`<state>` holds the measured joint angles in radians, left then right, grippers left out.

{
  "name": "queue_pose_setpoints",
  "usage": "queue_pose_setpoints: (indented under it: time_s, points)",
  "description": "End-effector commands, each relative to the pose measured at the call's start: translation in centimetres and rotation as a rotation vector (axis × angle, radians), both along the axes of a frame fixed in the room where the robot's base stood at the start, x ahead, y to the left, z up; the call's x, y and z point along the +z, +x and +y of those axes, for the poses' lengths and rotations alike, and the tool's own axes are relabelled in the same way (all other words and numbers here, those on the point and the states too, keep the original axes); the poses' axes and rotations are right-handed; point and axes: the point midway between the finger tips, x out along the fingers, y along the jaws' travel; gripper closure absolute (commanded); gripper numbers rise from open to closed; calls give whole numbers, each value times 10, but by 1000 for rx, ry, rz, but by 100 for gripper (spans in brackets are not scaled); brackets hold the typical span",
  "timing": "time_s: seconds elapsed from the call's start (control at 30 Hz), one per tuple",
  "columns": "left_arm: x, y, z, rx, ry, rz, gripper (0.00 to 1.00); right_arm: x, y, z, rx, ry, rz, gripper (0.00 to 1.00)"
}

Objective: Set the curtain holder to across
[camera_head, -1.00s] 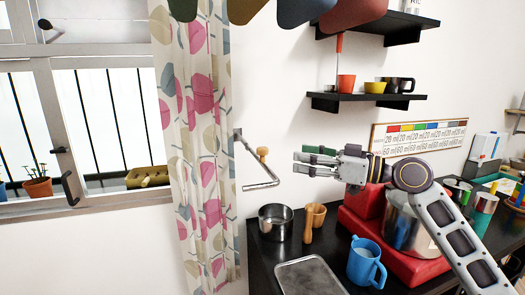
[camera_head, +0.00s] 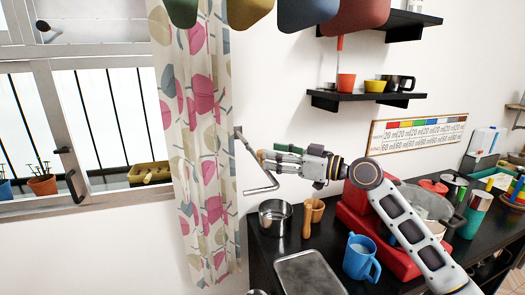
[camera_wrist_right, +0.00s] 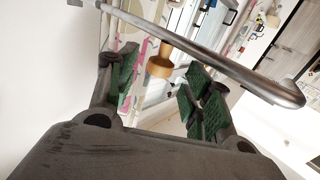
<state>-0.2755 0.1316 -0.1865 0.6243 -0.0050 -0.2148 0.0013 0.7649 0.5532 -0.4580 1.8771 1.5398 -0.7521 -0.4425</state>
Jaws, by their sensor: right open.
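The curtain holder (camera_head: 262,189) is a grey metal rod on the wall just right of the curtain (camera_head: 208,150). I cannot tell whether a finger touches the knob. My left gripper is not in view.
Below the arm, a black counter holds a metal pot (camera_head: 275,217), a wooden cup (camera_head: 313,211), a blue mug (camera_head: 361,258) and a grey tray (camera_head: 308,275). A shelf with cups (camera_head: 366,98) is above. A window (camera_head: 95,110) is at the left. Wall between holder and shelf is clear.

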Motion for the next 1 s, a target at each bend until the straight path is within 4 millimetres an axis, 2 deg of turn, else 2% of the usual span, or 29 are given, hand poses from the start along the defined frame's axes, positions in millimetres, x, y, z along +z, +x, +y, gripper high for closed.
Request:
queue_pose_setpoints:
  time_s: [0.17,0.5,0.9,1.0]
  points:
    - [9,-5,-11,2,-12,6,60,2,7,16,2,0,1,50]
    - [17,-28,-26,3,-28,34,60,1,18,37,1,1,0,50]
    - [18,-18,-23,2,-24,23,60,0,20,40,0,0,0,50]
    - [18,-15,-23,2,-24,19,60,0,20,40,0,0,0,61]
